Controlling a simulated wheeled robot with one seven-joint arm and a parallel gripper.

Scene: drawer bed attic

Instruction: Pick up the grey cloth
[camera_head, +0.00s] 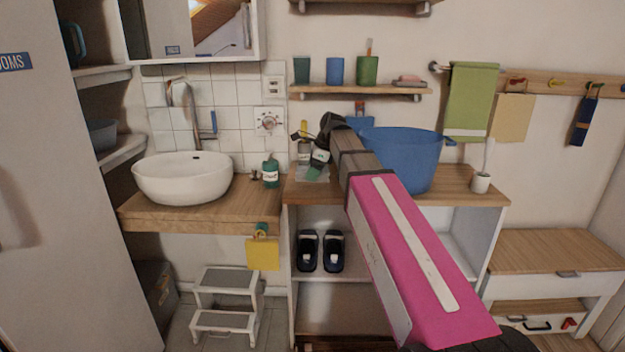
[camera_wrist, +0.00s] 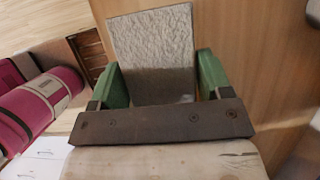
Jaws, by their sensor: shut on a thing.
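The grey cloth (camera_wrist: 152,40) is a flat, rough, light grey piece in the wrist view, between the two green fingers of my gripper (camera_wrist: 158,85). My gripper is shut on it. In the head view the cloth (camera_head: 312,174) is a small pale patch at the left end of the wooden counter, just below my gripper (camera_head: 318,162). My arm reaches across the counter and hides part of it. I cannot tell whether the cloth is touching the counter or just above it.
A big blue tub (camera_head: 410,160) stands on the counter (camera_head: 450,198) right of my arm. A white basin (camera_head: 183,178) and green jar (camera_head: 270,172) are to the left. A shelf (camera_head: 350,90) with cups hangs above. Dark slippers (camera_head: 321,252) sit below; a step stool (camera_head: 226,300) stands on the floor.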

